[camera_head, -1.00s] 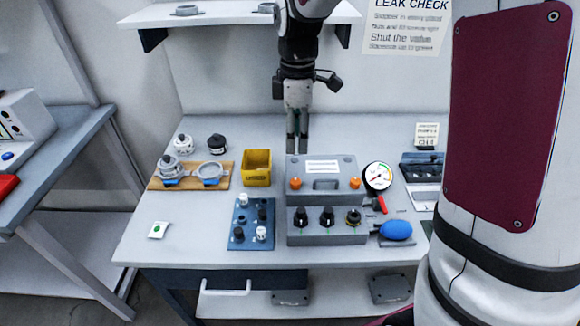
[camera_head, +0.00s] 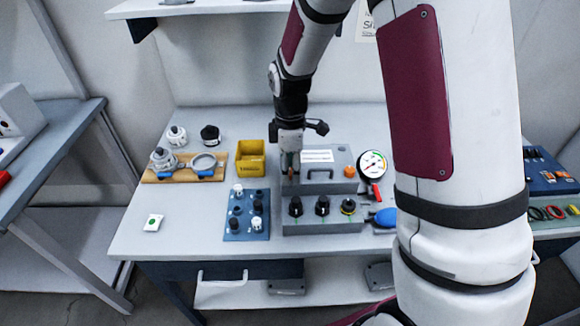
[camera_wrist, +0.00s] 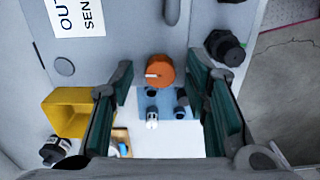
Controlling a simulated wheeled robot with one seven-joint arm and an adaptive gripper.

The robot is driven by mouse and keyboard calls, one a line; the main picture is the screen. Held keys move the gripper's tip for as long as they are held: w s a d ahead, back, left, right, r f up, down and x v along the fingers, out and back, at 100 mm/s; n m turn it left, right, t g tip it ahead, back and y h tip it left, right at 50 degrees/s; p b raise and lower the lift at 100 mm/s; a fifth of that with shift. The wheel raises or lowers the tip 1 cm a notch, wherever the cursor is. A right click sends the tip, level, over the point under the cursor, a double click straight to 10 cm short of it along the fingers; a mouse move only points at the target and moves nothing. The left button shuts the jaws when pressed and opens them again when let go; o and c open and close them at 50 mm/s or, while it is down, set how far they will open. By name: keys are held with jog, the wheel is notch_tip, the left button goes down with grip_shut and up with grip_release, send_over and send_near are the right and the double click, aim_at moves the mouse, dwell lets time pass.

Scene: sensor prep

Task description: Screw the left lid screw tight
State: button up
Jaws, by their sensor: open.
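The grey box (camera_head: 325,187) stands on the table with a white label (camera_head: 317,156) and a handle on its lid. The left lid screw is an orange knob (camera_wrist: 160,70) with a white mark, seen in the wrist view between my open fingers. My gripper (camera_wrist: 160,78) has one finger on each side of it, with gaps showing; contact cannot be told. In the head view my gripper (camera_head: 290,172) is over the box's left side and hides most of that screw. The right orange lid screw (camera_head: 349,171) is in plain view.
Black knobs (camera_head: 322,206) line the lower front block. A yellow bin (camera_head: 250,161) and a blue pad (camera_head: 232,222) with several small fittings are left of the box. A gauge (camera_head: 373,165) stands at right. The front left table is mostly clear.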

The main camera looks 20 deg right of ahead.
grip_shut()
